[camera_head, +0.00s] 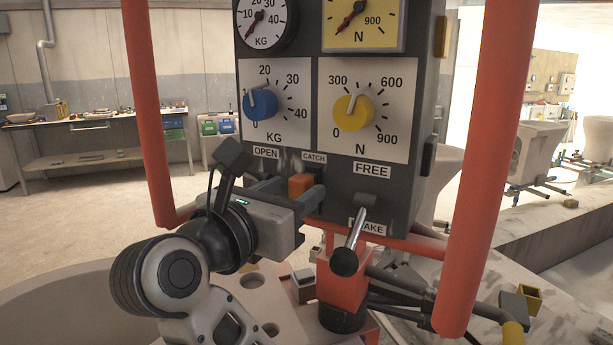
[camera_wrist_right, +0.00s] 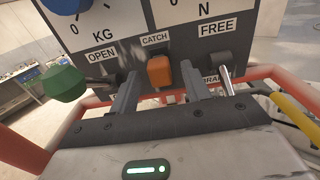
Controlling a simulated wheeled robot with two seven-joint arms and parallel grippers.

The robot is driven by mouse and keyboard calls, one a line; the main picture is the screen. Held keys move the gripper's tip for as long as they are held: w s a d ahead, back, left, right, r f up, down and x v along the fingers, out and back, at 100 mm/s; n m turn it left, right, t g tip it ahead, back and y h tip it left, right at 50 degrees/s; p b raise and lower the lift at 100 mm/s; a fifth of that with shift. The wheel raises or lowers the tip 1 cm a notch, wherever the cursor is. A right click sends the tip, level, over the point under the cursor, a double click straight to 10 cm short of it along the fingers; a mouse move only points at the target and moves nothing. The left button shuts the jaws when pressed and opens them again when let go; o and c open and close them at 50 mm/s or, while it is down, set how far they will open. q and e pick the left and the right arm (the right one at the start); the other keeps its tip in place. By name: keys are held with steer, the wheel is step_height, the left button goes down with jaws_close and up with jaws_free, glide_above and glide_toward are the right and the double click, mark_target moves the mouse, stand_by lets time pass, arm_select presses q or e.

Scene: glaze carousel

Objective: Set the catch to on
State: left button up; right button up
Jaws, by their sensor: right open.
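The catch is an orange rocker switch (camera_head: 301,184) under the CATCH label on the grey control panel (camera_head: 425,110). In the right wrist view the orange switch (camera_wrist_right: 160,72) sits between the fingertips, just beyond them. My right gripper (camera_head: 290,192) is open in front of the panel, with one finger on each side of the switch. Its fingers also show in the right wrist view (camera_wrist_right: 161,94). I cannot tell whether either finger touches the switch. No on or off mark on the switch is readable. My left gripper is not in view.
A lever with a black ball knob (camera_head: 344,262) stands right of the gripper, under the FREE label. A green knob (camera_wrist_right: 63,84) is close on the left, near OPEN. A blue dial (camera_head: 260,104) and a yellow dial (camera_head: 354,112) are above. Red posts (camera_head: 478,170) flank the panel.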

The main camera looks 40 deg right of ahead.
steer(key=shift+x, duration=1.05)
steer(key=shift+w+d, duration=0.15)
steer(key=shift+d, duration=0.15)
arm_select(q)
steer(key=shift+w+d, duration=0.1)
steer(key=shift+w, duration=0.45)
